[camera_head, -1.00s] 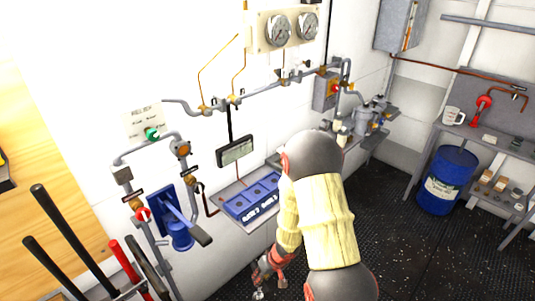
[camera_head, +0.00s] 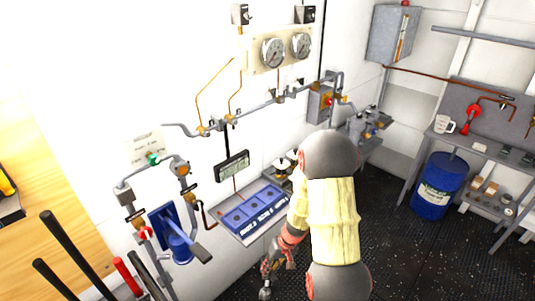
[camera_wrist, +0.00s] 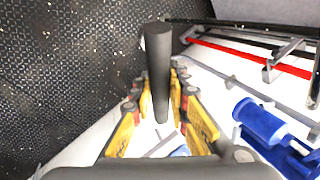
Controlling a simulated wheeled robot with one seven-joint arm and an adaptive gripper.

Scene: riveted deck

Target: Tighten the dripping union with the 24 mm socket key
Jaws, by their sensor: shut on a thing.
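My gripper (camera_head: 272,264) hangs low in the head view, in front of the wall bench. It is shut on a dark grey cylindrical tool (camera_wrist: 158,65), likely the socket key, whose shaft stands between the yellow-padded fingers in the wrist view. A small grey end (camera_head: 265,293) shows below the fingers in the head view. Its size marking cannot be read. Grey pipework with brass fittings (camera_head: 202,131) runs along the white wall, and another brass fitting (camera_head: 191,196) sits on the lower left pipe. No drip is visible, so I cannot tell which union drips.
A blue compartment tray (camera_head: 250,208) lies on the wall shelf. A blue hand pump with a lever (camera_head: 178,246) stands left of it. Long black handles (camera_head: 72,250) rise at lower left. A blue drum (camera_head: 438,187) stands by the right shelves. The dark floor between is open.

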